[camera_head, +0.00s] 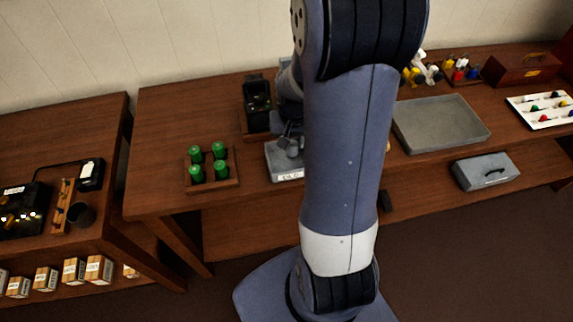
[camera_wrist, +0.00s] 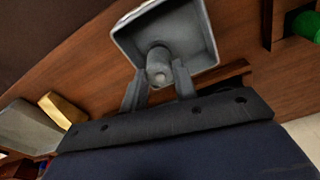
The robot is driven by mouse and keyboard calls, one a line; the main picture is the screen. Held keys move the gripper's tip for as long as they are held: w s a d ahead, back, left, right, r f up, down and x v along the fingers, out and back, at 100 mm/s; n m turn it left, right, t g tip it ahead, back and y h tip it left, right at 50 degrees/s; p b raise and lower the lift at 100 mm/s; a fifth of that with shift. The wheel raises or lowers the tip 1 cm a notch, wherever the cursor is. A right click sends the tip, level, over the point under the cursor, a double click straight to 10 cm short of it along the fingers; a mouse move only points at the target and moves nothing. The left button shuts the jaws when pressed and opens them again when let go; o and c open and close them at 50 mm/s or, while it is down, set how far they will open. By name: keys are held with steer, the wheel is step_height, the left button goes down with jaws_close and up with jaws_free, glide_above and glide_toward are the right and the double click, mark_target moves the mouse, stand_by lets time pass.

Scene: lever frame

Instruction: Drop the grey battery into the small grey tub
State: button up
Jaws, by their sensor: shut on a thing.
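The small grey tub (camera_head: 284,174) stands near the front edge of the middle table, with a white label on its front. It fills the top middle of the wrist view (camera_wrist: 202,35). My gripper (camera_wrist: 160,86) is shut on the grey battery (camera_wrist: 158,66), whose round end points toward the wrist camera. The battery overlaps the tub's inside in the wrist view; I cannot tell whether it touches the floor of the tub. In the head view the battery (camera_head: 292,149) shows small at the tub, and my arm hides the tub's right side.
A wooden holder (camera_head: 222,186) with several green batteries stands just left of the tub. A black device (camera_head: 257,97) stands behind. A large grey tray (camera_head: 440,124) lies to the right. A yellow block (camera_wrist: 62,109) shows in the wrist view.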

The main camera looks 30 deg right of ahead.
steer(key=o, duration=1.1)
steer(key=shift+r, duration=0.15)
steer(key=r, duration=0.7)
steer(key=s+r, duration=0.1)
steer(key=r, duration=0.2)
steer(key=shift+s+a+r, duration=0.1)
steer(key=shift+a+r, duration=0.2)
steer(key=shift+f, duration=0.1)
steer(key=f, duration=0.6)
steer(key=w+f, duration=0.1)
steer(key=f, duration=0.3)
steer(key=shift+d, duration=0.3)
steer(key=shift+w+r+p, duration=0.1)
steer(key=shift+r+p, duration=0.05)
steer(key=shift+p, duration=0.35)
steer(key=shift+r+p, duration=1.5)
steer(key=shift+r, duration=0.65)
